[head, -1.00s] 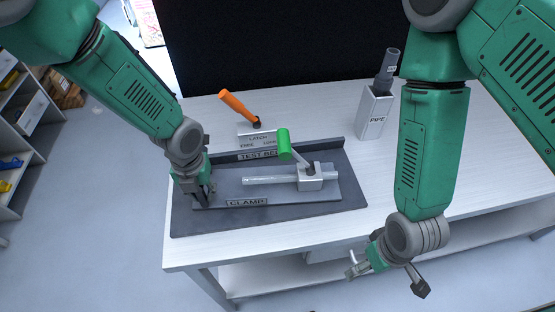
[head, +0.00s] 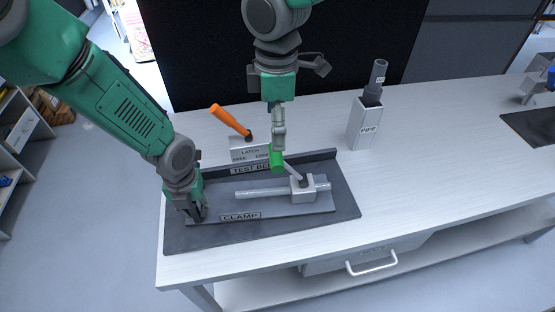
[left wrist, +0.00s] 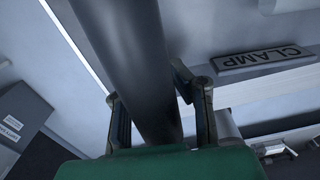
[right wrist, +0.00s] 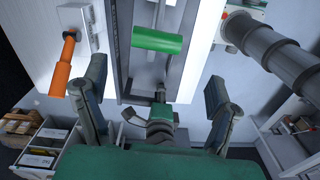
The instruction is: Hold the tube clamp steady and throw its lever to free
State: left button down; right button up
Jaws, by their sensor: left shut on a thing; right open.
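The tube clamp has a grey block (head: 303,189) around a pale tube (head: 258,192), on a grey base plate labelled CLAMP (head: 240,216). Its lever has a green handle (head: 277,157) and leans up and left from the block; the handle also shows in the right wrist view (right wrist: 158,40). My left gripper (head: 200,211) is at the plate's left end. In the left wrist view it is shut on a dark round post (left wrist: 140,70). My right gripper (head: 279,132) is above and behind the green handle. In the right wrist view its fingers (right wrist: 160,92) are apart, with the handle beyond them.
The clamp sits in a dark TEST BED tray (head: 343,208) on a white bench (head: 420,170). Behind it stands a LATCH block (head: 250,150) with an orange handle (head: 228,119). A PIPE holder (head: 364,125) with a grey pipe stands right. The bench's front right is clear.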

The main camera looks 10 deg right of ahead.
aim_at(277, 162)
jog(key=shift+w+d, duration=0.15)
jog(key=shift+w, duration=0.05)
notch_tip(277, 162, down, 12)
jog(key=shift+r, duration=0.15)
jog(key=shift+c, duration=0.4)
